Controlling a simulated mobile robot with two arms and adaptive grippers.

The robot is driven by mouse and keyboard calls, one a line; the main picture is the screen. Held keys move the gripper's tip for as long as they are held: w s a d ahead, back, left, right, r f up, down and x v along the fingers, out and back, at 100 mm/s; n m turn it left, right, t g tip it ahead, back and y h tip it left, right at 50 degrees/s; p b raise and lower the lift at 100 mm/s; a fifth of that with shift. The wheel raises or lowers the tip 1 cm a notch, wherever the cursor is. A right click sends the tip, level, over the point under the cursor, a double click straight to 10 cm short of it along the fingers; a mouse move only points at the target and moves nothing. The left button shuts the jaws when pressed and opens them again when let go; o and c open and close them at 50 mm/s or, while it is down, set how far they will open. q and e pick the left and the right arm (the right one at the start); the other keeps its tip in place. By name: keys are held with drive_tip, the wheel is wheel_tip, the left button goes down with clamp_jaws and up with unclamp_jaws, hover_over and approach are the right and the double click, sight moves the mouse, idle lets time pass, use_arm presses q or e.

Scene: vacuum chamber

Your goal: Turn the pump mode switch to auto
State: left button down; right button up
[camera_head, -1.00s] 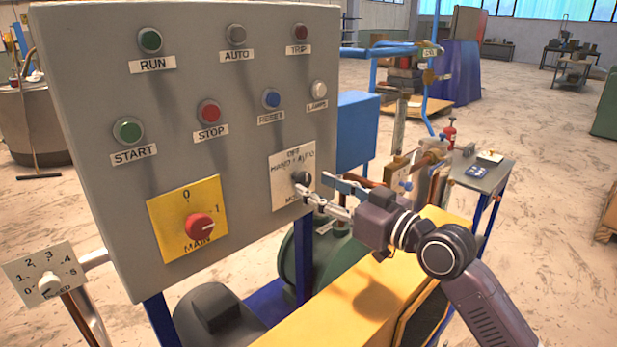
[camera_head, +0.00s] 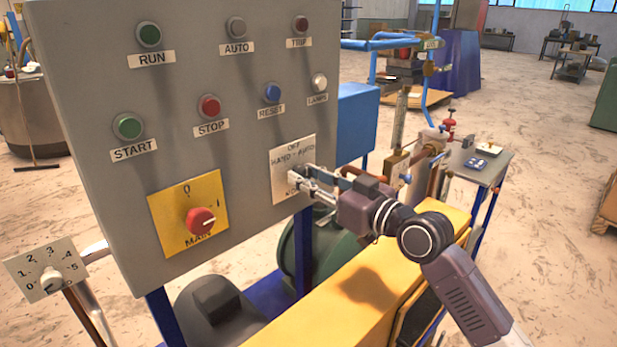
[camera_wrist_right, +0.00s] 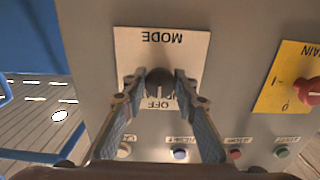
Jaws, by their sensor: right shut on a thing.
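The pump mode switch is a dark round knob (camera_wrist_right: 159,82) on a white plate (camera_head: 287,157) lettered OFF, HAND, AUTO and MODE, low on the right of the grey panel. My right gripper (camera_head: 297,178) is at the knob in the head view and hides most of it. In the right wrist view my right gripper (camera_wrist_right: 159,86) has its two fingers on either side of the knob, shut on it. A light mark on the knob faces the OFF lettering. The HAND and AUTO lettering is mostly hidden there by the fingers. My left gripper is not in view.
The grey panel (camera_head: 100,60) also bears several buttons and lamps. A red MAIN switch (camera_head: 200,221) on a yellow plate is left of the mode plate. A yellow cover (camera_head: 345,300) lies below my right arm. A speed dial (camera_head: 47,279) is at lower left.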

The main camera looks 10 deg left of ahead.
drive_tip(key=m+p, duration=0.2)
drive_tip(key=m, duration=0.1)
drive_tip(key=shift+r+m, duration=0.1)
drive_tip(key=shift+m, duration=0.3)
drive_tip(key=shift+m+p, duration=1.15)
drive_tip(key=shift+m, duration=1.35)
drive_tip(key=o, duration=1.2)
drive_tip(key=shift+s, duration=0.1)
drive_tip(key=v, duration=1.2)
